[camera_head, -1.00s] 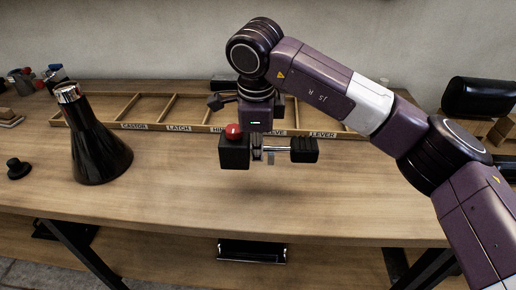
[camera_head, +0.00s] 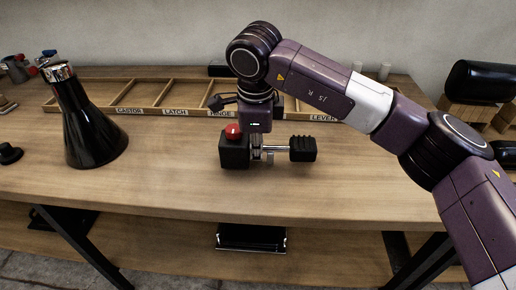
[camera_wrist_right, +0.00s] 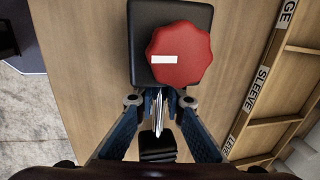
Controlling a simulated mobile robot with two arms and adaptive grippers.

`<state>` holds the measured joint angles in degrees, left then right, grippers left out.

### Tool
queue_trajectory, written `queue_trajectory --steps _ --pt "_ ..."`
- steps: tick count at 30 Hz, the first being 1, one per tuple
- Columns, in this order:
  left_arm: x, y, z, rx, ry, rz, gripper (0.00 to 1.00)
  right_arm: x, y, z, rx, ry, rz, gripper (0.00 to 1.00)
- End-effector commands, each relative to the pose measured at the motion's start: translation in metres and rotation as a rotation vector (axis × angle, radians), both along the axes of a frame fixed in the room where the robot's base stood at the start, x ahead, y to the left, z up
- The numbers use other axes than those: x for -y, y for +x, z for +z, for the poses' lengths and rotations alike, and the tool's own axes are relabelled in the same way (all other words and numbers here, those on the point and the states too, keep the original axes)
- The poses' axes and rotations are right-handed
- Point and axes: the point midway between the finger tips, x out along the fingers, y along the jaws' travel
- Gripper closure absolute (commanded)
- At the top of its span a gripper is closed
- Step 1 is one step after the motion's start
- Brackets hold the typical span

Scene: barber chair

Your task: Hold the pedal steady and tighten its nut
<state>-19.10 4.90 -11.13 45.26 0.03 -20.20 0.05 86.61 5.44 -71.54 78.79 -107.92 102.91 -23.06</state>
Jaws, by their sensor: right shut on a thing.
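The pedal assembly has a black block (camera_head: 233,152) at its left end, a bright metal shaft (camera_head: 274,149) and a ribbed black pad (camera_head: 303,149) at its right end. A red lobed knob (camera_head: 233,131) sits on the block; in the wrist view this knob (camera_wrist_right: 183,62) has a white bar mark. My right gripper (camera_wrist_right: 160,102) points down and is shut on the shaft between block and pad. The assembly is at the bench top or just above it; contact is unclear. No separate nut can be told apart. My left gripper is out of view.
A wooden divided tray (camera_head: 88,108) with labelled compartments lies behind the gripper. A black flared cone (camera_head: 92,140) with a chrome top stands left. A black roll (camera_head: 482,80) rests on wood at the right. The bench front is clear.

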Motion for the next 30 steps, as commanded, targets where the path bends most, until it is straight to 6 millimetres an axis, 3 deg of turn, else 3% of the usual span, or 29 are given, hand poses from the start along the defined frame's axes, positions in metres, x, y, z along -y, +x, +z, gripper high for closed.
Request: queue_trajectory --steps 1,30 --pt "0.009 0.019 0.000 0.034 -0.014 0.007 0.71 0.000 0.000 -0.001 0.003 0.002 -0.001 1.00" --pt "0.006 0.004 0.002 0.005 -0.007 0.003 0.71 0.000 0.001 -0.003 0.003 0.002 0.000 1.00"
